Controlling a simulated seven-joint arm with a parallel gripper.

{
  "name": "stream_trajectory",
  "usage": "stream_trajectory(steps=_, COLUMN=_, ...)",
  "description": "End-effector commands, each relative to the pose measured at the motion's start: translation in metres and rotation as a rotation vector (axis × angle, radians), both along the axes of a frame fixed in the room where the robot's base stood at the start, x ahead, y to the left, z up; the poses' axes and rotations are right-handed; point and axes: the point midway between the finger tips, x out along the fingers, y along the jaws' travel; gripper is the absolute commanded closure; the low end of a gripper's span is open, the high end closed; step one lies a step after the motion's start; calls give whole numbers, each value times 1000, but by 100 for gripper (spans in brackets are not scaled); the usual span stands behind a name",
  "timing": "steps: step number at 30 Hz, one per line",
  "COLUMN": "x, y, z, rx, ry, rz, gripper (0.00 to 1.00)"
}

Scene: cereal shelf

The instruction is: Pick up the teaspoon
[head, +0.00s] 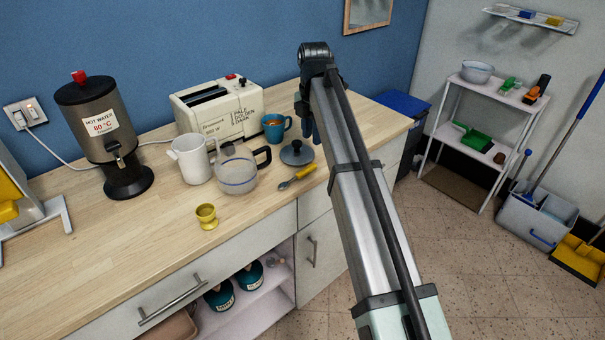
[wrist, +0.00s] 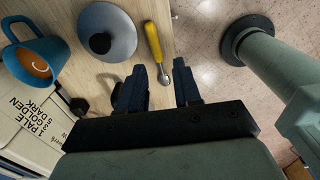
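The teaspoon has a yellow handle and a metal bowl and lies on the wooden counter beside the grey lid, near the front edge, in the head view (head: 304,172). In the wrist view the teaspoon (wrist: 154,42) lies ahead of my gripper (wrist: 160,86), its metal end pointing toward the gap between the two dark blue fingers. The fingers are apart and nothing is held between them. In the head view my gripper (head: 308,124) is mostly hidden behind my arm, above the counter's right part. I cannot tell its exact height over the counter.
The grey lid (head: 297,153) with a dark knob lies close to the teaspoon. A blue mug (head: 273,132), a cream toaster (head: 214,115), a glass pot (head: 236,174) and a white jug (head: 190,160) stand nearby. A yellow egg cup (head: 207,216) stands near the front edge.

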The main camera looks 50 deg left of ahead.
Motion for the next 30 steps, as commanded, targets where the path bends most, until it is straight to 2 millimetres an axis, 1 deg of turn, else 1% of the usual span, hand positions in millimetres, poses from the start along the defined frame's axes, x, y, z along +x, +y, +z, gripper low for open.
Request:
stream_trajectory(steps=1, x=-6, y=6, z=10, rx=5, ry=-3, rz=25, gripper=67)
stream_trajectory(steps=3, x=-11, y=10, z=18, rx=8, ry=-5, rz=50, gripper=67)
stream_trajectory(steps=5, x=-13, y=11, z=21, rx=9, ry=-5, rz=61, gripper=67)
stream_trajectory(steps=8, x=-15, y=11, z=17, rx=9, ry=-5, rz=66, gripper=67)
stream_trajectory(steps=14, x=-15, y=10, z=-8, rx=8, ry=-4, rz=65, gripper=67)
stream_trajectory(steps=18, x=-15, y=10, z=-32, rx=7, ry=-3, rz=64, gripper=67)
stream_trajectory(steps=22, x=-15, y=10, z=-53, rx=8, ry=-4, rz=64, gripper=67)
stream_trajectory(steps=24, x=-15, y=10, z=-60, rx=8, ry=-4, rz=63, gripper=67)
stream_trajectory(steps=30, x=-15, y=11, z=-69, rx=10, ry=-5, rz=63, gripper=67)
